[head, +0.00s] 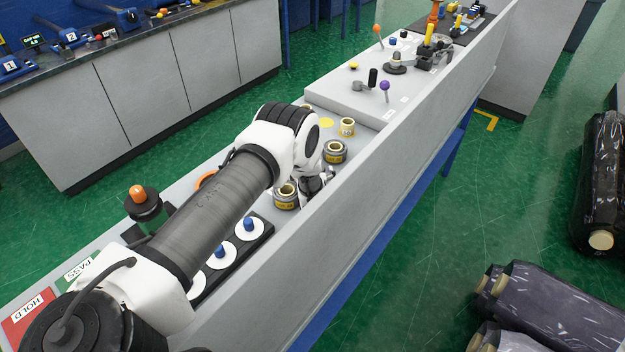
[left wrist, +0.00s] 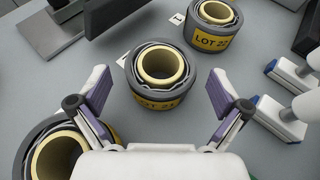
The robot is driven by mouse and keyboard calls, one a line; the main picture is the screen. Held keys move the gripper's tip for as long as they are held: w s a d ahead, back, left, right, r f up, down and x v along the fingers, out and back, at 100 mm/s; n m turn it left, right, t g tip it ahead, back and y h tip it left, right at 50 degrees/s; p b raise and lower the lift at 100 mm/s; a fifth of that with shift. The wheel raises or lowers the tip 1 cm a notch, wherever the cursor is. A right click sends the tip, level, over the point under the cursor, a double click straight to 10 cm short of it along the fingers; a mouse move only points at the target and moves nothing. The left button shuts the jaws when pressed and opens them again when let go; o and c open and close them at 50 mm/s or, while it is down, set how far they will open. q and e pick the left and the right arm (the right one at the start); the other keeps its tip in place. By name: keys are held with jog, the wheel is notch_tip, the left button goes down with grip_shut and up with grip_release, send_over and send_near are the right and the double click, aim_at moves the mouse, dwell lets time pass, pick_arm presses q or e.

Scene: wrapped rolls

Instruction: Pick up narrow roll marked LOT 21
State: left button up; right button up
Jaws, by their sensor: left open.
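The roll marked LOT 21 (left wrist: 157,104) stands upright in the middle of the left wrist view, with dark wrap, a pale yellow core and a partly foreshortened yellow label. My left gripper (left wrist: 158,104) is open, one finger on each side of it in the picture, and nothing is held. In the head view this gripper (head: 314,185) is low among the rolls, partly hidden by my arm. I cannot tell which head-view roll is LOT 21. My right gripper is not in view.
A roll marked LOT 22 (left wrist: 212,38) stands behind; another roll (left wrist: 30,140) is close at lower left. White parts with bluish pads (left wrist: 283,112) lie at right. A grey side wall (head: 380,170) runs along the bench. Blue-knobbed white discs (head: 222,255) sit beside my arm.

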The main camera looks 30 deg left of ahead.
pick_arm(q)
jog(key=shift+w+a+f, duration=0.15)
jog(key=shift+w+a, duration=0.05)
jog(key=shift+w, duration=0.2)
jog(key=c, duration=1.3)
jog(key=shift+o, duration=0.2)
